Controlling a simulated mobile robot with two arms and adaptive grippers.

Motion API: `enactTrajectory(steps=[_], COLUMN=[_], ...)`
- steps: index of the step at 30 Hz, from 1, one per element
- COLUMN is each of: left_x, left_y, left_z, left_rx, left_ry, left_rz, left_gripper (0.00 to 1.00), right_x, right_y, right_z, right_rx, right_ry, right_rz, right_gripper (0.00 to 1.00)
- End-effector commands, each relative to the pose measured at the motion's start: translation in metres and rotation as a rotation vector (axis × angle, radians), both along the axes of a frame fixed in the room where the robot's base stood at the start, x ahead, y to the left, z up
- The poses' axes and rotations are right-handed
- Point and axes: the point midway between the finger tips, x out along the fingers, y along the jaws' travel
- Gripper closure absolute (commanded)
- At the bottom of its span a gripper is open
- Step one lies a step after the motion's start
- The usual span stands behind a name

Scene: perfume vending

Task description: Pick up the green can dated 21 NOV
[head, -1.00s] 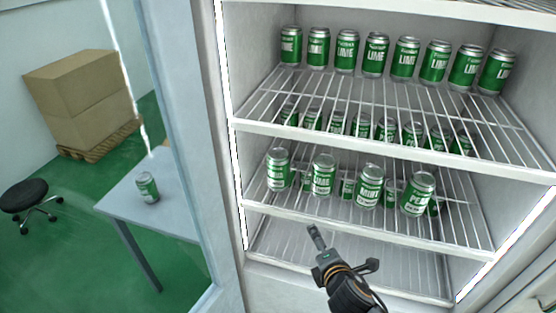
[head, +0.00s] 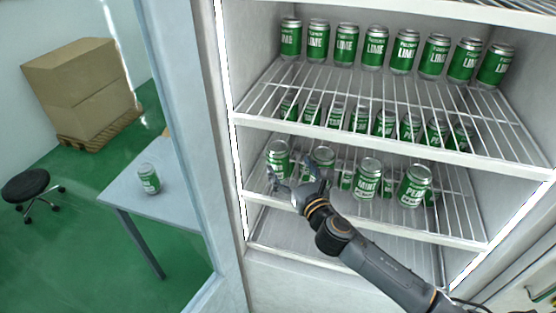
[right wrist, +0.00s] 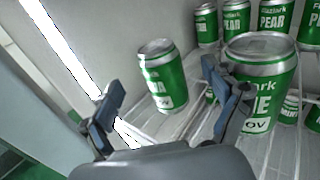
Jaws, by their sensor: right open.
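Four-flavour-style green cans stand upright in a front row on the lower shelf (head: 462,240). The leftmost can (head: 279,150) also shows in the right wrist view (right wrist: 163,78), ahead of and between the fingers; its date is too small to read. The second can (head: 322,155) is partly hidden by my gripper; in the right wrist view it (right wrist: 265,80) stands beside the right finger, its label cut to "OV". A MINT can (head: 367,180) and a PEAR can (head: 414,187) stand further right. My right gripper (head: 292,176) is open and empty before the leftmost can. My left gripper is not in view.
The cabinet's left wall and lit edge (right wrist: 75,65) are close to the leftmost can. Outside, a single can (head: 149,179) stands on a table (head: 178,205).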

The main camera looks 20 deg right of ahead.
Motion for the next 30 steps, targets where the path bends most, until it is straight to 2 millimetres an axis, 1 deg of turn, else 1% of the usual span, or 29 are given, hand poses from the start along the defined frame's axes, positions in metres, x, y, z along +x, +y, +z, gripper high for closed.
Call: enactTrajectory(steps=[1, 3, 11, 16, 19, 22, 29, 30], left_x=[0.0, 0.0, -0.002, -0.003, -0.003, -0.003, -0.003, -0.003], left_y=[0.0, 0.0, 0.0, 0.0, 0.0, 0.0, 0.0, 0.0], left_z=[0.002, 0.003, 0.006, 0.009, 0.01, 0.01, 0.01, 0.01], left_rx=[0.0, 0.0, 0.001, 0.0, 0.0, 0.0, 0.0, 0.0], left_ry=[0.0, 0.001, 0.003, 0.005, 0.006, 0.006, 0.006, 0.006], left_rz=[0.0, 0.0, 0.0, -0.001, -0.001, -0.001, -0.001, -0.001], left_gripper=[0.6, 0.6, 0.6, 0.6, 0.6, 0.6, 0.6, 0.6], right_x=[0.009, 0.017, 0.034, 0.056, 0.068, 0.075, 0.076, 0.076], right_y=[0.001, 0.001, 0.004, 0.009, 0.009, 0.01, 0.01, 0.01], right_z=[0.001, 0.0, -0.004, -0.011, -0.01, -0.011, -0.011, -0.011], right_rx=[0.002, 0.003, 0.005, 0.007, 0.005, 0.004, 0.004, 0.004], right_ry=[0.0, 0.0, 0.002, 0.003, 0.001, 0.002, 0.002, 0.002], right_rz=[-0.002, -0.001, -0.002, -0.001, -0.002, -0.001, -0.001, -0.001], right_gripper=[0.12, 0.12, 0.12, 0.12, 0.12, 0.12, 0.12, 0.16])
